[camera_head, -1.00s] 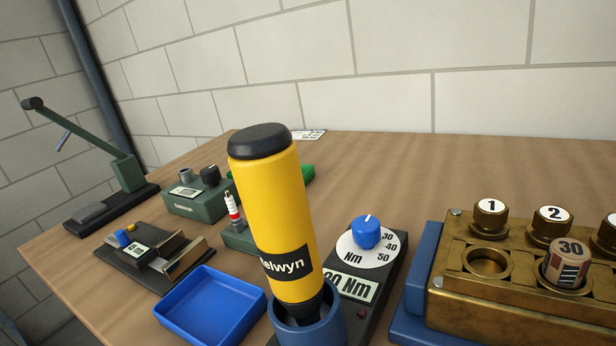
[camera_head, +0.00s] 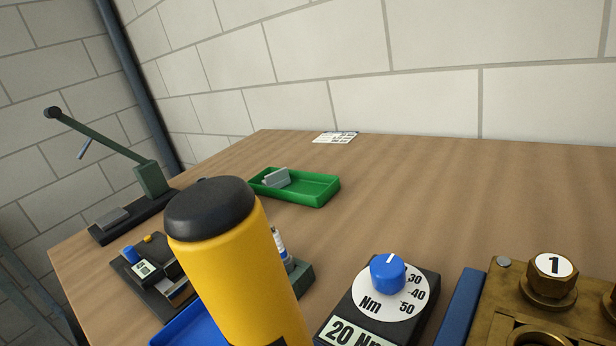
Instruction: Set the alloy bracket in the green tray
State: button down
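The green tray (camera_head: 318,190) lies on the wooden bench, a little left of centre and beyond the yellow tool. A grey bracket-like piece (camera_head: 276,178), which looks like the alloy bracket, is in the left end of the tray. It appears to sit inside the rim, with one part standing up. Its underside is hidden. My gripper does not show in this view, so its fingers cannot be seen.
A tall yellow tool (camera_head: 232,270) with a black cap stands close in front. A torque meter (camera_head: 388,290), a brass block (camera_head: 520,305), a blue tray (camera_head: 190,328) and a lever press (camera_head: 150,180) surround it. Bench right of the green tray is clear.

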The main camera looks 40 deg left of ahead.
aim_at(298, 190)
jog(key=i, duration=1.4)
jog(key=u, duration=0.1)
